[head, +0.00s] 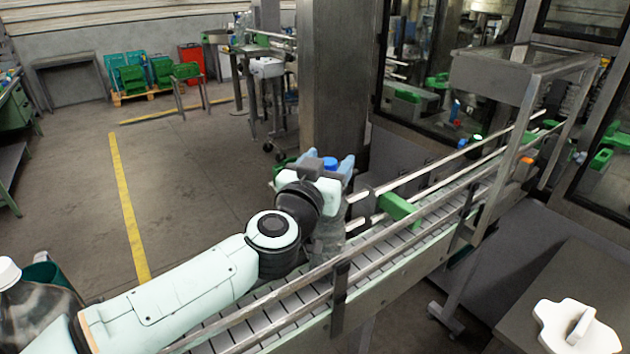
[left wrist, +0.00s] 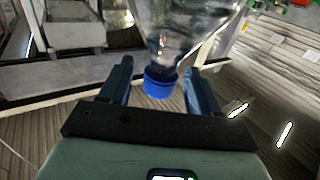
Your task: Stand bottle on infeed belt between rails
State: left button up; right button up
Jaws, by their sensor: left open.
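A clear bottle with a blue cap (head: 330,163) is at my left gripper. Its transparent body (head: 328,235) shows below the gripper, looks upright, and is over the infeed belt (head: 275,313) between the rails (head: 385,228). The arm partly hides its base, so contact with the belt is hard to tell. My left gripper (head: 329,168) is open, with one blue finger on each side of the cap and neck. In the left wrist view, the blue cap (left wrist: 160,82) sits between the spread fingers, with a gap visible on the left side. My right gripper is not in view.
A green block (head: 400,209) sits at the rail just beyond the bottle. A white-capped bottle (head: 10,273) stands at the lower left. A steel column (head: 340,80) rises behind. A white handled piece (head: 578,328) lies on a grey surface at right.

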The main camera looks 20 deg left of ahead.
pick_arm(q)
jog(key=s, duration=1.1)
jog(key=shift+a, duration=0.4)
jog(key=shift+w, duration=0.1)
